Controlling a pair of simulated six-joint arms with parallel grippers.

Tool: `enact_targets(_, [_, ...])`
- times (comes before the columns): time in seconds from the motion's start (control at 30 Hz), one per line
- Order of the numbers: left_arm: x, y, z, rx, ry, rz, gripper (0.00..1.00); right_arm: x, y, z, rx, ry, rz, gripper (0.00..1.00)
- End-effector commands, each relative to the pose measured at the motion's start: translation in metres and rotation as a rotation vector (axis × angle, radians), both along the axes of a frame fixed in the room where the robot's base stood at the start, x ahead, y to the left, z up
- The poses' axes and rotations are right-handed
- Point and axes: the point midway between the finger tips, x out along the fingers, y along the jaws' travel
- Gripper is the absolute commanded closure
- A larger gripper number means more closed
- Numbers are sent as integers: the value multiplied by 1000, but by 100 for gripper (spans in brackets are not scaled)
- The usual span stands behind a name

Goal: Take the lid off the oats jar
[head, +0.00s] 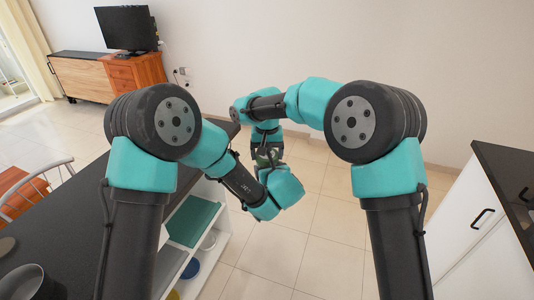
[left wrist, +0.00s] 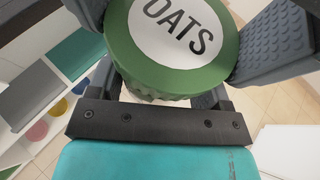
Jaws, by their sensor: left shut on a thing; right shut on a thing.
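The oats jar's round green lid (left wrist: 125,60), with a white disc reading "OATS", faces the camera in the left wrist view. Only a thin strip of the jar (left wrist: 155,97) shows under its rim, so I cannot tell whether lid and jar are apart. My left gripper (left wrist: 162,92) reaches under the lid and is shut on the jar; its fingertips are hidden. My right gripper (head: 268,151) comes down from above in the head view, its dark textured fingers on both sides of the lid, shut on it. In the head view my left wrist mostly hides the jar.
A dark-topped counter (head: 70,215) stands at the left, with white open shelves (head: 215,255) holding teal and grey boxes and bowls. A dark pot (head: 32,284) is at its near corner. A white cabinet (head: 480,230) is at the right. Tiled floor (head: 310,235) lies clear between them.

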Motion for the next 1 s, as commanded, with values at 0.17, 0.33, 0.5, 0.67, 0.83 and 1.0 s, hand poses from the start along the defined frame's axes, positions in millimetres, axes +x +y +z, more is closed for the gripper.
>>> enact_targets(0.17, [0, 0, 1, 0, -1, 0, 94, 0, 0, 0, 0, 0, 18, 47])
enact_targets(0.33, [0, 0, 1, 0, -1, 0, 94, 0, 0, 0, 0, 0, 139, 47])
enact_targets(0.5, [0, 0, 1, 0, -1, 0, 94, 0, 0, 0, 1, 0, 353, 47])
enact_targets(0.67, [0, 0, 1, 0, -1, 0, 94, 0, 0, 0, 2, 0, 515, 47])
enact_targets(0.83, [0, 0, 1, 0, -1, 0, 94, 0, 0, 1, 2, 0, 570, 47])
enact_targets(1.0, [0, 0, 1, 0, -1, 0, 94, 0, 0, 1, 2, 0, 569, 47])
